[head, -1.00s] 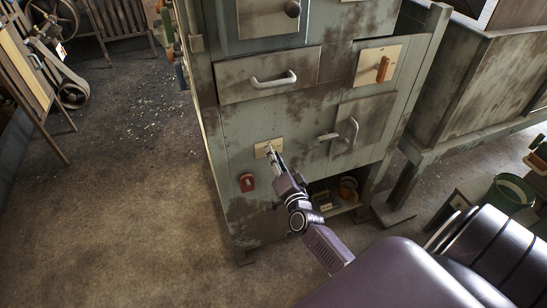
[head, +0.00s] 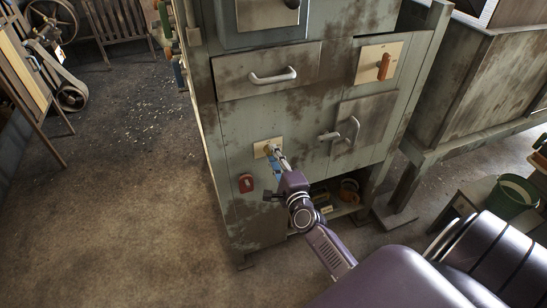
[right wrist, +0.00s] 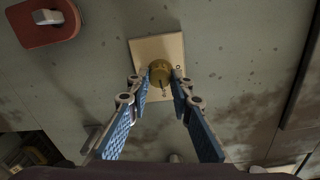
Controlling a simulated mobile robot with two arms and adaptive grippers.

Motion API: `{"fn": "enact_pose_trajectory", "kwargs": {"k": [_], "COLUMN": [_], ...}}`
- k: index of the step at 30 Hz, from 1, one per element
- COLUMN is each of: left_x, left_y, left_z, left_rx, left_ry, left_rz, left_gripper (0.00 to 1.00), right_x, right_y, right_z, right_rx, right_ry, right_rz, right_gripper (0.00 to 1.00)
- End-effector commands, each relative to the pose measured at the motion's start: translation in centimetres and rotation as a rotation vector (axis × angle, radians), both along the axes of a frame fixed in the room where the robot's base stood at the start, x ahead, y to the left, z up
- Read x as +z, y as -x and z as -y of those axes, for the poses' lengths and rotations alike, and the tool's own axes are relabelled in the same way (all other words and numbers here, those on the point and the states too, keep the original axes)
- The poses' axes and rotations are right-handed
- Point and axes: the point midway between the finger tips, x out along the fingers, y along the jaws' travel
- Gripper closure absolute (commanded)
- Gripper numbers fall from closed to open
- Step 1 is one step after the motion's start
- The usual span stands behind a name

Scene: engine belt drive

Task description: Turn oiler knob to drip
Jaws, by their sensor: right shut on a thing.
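The oiler knob is a round brass knob (right wrist: 160,72) on a square cream plate (right wrist: 145,50) on the cabinet front, seen in the right wrist view. The plate also shows in the head view (head: 260,150), low on the cabinet. My right gripper (right wrist: 160,78) has its fingertips on either side of the knob and is shut on it. In the head view my right gripper (head: 273,153) reaches the plate from below right. A small pin and a dark mark show by the knob; its setting cannot be read. My left gripper is not in view.
A red switch plate (head: 246,183) sits just below left of the cream plate. Above are a drawer with a pale handle (head: 273,77) and an orange lever (head: 384,66). A door with a lever handle (head: 350,132) is at right. An open shelf (head: 340,208) lies below.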

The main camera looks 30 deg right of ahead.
Motion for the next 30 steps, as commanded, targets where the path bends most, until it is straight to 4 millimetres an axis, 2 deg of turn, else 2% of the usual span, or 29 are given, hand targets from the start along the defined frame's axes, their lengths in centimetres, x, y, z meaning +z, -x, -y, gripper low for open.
{"fn": "enact_pose_trajectory", "kwargs": {"k": [9,21,22,26,30], "left_x": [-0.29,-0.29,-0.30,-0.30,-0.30], "left_y": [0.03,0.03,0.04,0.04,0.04], "left_z": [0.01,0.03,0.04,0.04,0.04], "left_rx": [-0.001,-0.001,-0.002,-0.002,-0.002], "left_ry": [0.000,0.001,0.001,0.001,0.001], "left_rz": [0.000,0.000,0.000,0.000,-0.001], "left_gripper": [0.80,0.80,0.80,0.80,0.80], "right_x": [-0.15,-0.15,-0.15,-0.12,-0.08], "right_y": [0.05,0.05,0.05,0.04,0.02], "right_z": [-0.02,-0.01,-0.01,-0.01,0.00], "right_rx": [0.001,0.001,0.001,0.001,0.000], "right_ry": [-0.065,-0.069,-0.069,-0.068,-0.066], "right_rz": [0.013,0.014,0.014,0.014,0.015], "right_gripper": [1.00,1.00,0.77,0.62,0.62]}}
